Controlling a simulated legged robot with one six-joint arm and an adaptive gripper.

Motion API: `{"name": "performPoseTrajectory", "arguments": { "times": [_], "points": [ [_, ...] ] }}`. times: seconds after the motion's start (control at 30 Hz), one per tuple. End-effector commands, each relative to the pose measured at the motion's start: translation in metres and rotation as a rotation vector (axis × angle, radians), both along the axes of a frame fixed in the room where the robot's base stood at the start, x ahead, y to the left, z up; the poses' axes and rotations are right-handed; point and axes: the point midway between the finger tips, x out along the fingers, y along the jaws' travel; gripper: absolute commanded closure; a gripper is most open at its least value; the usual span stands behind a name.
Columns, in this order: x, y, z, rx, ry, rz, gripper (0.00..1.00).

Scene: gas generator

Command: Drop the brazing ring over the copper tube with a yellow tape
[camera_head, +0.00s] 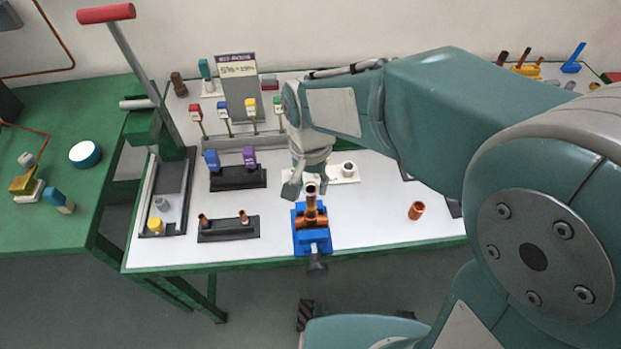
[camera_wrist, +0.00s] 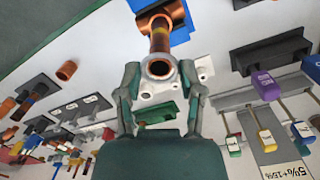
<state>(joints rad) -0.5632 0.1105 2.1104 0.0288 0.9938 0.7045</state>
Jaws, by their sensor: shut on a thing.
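The copper tube with yellow tape (camera_wrist: 160,41) rises from the blue vise (camera_head: 312,242) at the front of the table. In the head view the copper tube (camera_head: 311,206) looks upright. My gripper (camera_head: 308,187) is above and just behind it, pointing down. The ring overlaps the tube's end there. I cannot tell whether it is around the tube or still apart. In the head view the fingers and tube hide most of the ring.
A black holder (camera_head: 229,230) with two copper stubs stands left of the vise. A loose copper fitting (camera_head: 416,210) lies to the right. A white block (camera_head: 345,173) is behind the vise. Blue and purple valves (camera_head: 230,163) stand behind left.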

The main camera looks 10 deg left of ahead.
Motion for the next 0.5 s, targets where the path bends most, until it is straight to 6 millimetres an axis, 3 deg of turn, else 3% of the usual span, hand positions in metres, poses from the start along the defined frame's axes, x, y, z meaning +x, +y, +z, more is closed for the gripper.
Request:
{"name": "performPoseTrajectory", "arguments": {
  "times": [0.5],
  "points": [
    [-0.0010, -0.0003, -0.0092, -0.001, 0.001, 0.000, 0.67]
  ]
}}
